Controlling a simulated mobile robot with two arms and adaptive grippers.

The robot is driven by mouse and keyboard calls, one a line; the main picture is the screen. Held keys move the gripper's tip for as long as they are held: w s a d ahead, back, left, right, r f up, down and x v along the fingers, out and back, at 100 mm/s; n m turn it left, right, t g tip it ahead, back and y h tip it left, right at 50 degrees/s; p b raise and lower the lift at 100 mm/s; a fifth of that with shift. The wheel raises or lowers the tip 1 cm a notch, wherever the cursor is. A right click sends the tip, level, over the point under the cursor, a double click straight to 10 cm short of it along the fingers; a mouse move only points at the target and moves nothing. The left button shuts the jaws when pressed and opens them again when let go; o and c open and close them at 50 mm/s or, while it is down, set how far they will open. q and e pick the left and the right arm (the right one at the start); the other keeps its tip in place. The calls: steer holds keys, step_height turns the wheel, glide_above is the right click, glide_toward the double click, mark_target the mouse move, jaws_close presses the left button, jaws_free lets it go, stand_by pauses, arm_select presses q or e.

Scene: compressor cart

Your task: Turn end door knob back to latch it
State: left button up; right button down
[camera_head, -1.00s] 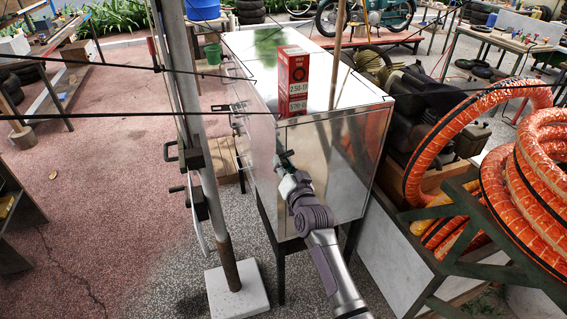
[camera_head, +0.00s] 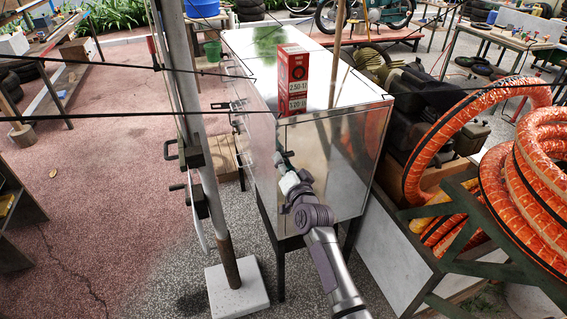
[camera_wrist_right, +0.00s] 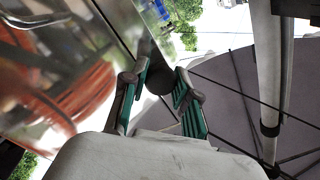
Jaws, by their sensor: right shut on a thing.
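The metal cabinet (camera_head: 345,150) stands in the middle of the head view, with its shiny end door facing me. My right gripper (camera_head: 284,166) reaches up to the left edge of that end face. In the right wrist view, the green-padded fingers (camera_wrist_right: 162,88) are shut on a dark round knob (camera_wrist_right: 156,78) beside the shiny panel. The knob is mostly hidden behind the fingers in the head view, so its angle is not clear. My left gripper is not in view.
A red box (camera_head: 293,78) stands on the cabinet top. A metal pole (camera_head: 213,180) on a white base (camera_head: 237,293) rises close to the left. Orange hoses (camera_head: 515,185) on a green rack crowd the right. Thin dark cables cross in front. Open paving lies at left.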

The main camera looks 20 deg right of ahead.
steer(key=c, duration=0.9)
jaws_free()
steer(key=shift+w+r, duration=0.15)
steer(key=shift+r, duration=0.2)
steer(key=shift+o, duration=0.2)
steer(key=shift+f, duration=0.3)
steer(key=s, duration=1.2)
steer(key=shift+d, duration=0.2)
